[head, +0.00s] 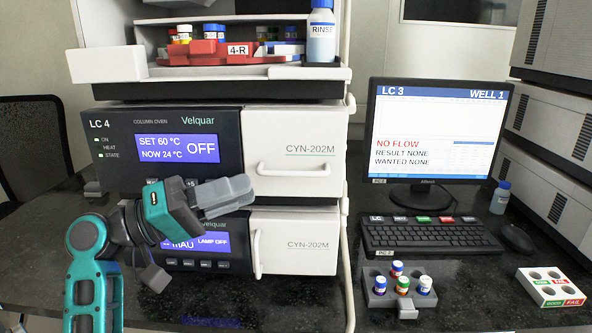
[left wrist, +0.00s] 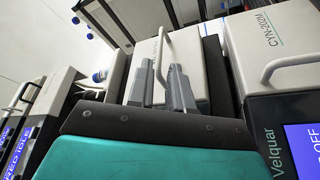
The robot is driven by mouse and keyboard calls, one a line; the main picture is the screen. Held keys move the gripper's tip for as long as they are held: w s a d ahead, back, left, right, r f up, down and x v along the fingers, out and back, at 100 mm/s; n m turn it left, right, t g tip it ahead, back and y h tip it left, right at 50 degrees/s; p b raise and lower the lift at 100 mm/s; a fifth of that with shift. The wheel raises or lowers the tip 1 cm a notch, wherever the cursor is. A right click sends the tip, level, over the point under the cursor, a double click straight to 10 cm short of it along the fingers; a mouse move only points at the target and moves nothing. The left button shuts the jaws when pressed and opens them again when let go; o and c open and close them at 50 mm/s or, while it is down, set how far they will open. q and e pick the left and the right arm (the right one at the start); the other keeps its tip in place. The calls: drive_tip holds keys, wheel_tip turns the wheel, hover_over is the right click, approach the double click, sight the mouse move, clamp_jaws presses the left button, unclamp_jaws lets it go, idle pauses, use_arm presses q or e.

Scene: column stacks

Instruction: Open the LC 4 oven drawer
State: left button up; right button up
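The LC 4 column oven (head: 120,136) is in the head view's left half, with a dark panel reading SET 60 °C, NOW 24 °C, OFF. Its white drawer front (head: 320,130) looks shut, with a horizontal bar handle (head: 295,168) low on it. The handle also shows at the right of the left wrist view (left wrist: 288,66). My left gripper (head: 246,189) is in front of the oven's lower edge, left of and below the handle, and apart from it. My right gripper is out of view.
Below is a unit (head: 298,240) with a vertical handle (head: 257,255). Above are a 4-R vial tray (head: 215,52) and a RINSE bottle (head: 321,35). A monitor (head: 437,140), keyboard (head: 430,236) and vial rack (head: 400,290) stand on the right of the dark bench.

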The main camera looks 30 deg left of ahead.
sight(293, 174)
use_arm(q)
drive_tip(key=x, duration=0.9)
drive_tip(key=shift+p, duration=0.35)
drive_tip(key=shift+c, duration=0.5)
clamp_jaws()
